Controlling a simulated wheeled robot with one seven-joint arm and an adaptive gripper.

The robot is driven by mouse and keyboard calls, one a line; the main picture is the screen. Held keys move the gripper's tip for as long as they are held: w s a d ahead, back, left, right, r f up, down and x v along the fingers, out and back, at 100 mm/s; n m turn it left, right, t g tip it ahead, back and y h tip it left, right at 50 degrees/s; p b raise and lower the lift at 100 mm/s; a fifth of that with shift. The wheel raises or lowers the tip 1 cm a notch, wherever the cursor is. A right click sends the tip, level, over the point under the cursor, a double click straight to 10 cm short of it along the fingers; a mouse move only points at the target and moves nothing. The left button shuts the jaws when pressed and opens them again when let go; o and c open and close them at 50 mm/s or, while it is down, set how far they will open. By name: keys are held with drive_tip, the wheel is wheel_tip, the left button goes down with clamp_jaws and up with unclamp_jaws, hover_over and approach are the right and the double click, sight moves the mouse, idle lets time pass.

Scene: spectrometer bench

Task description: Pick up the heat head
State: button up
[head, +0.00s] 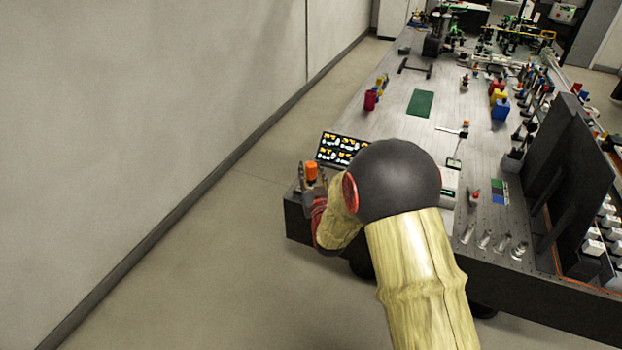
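A small orange-topped piece (311,171) shows at the near left corner of the bench, just left of a dark panel. I cannot tell for sure whether it is the heat head. My gripper (312,184) is at this corner, with its grey fingers around or beside the orange piece. My arm's dark joint and pale links hide part of the gripper and the bench behind it. Whether the fingers touch the piece, and how far apart they are, is too small to tell.
The dark panel (341,149) with yellow and white markings lies beside the gripper. A green mat (421,103) lies farther back on the bench (385,120). Several clear glass vessels stand near the front edge, and a tall black panel (560,175) stands at right. The floor at left is clear.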

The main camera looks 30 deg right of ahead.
drive_tip(key=c, duration=0.6)
clamp_jaws()
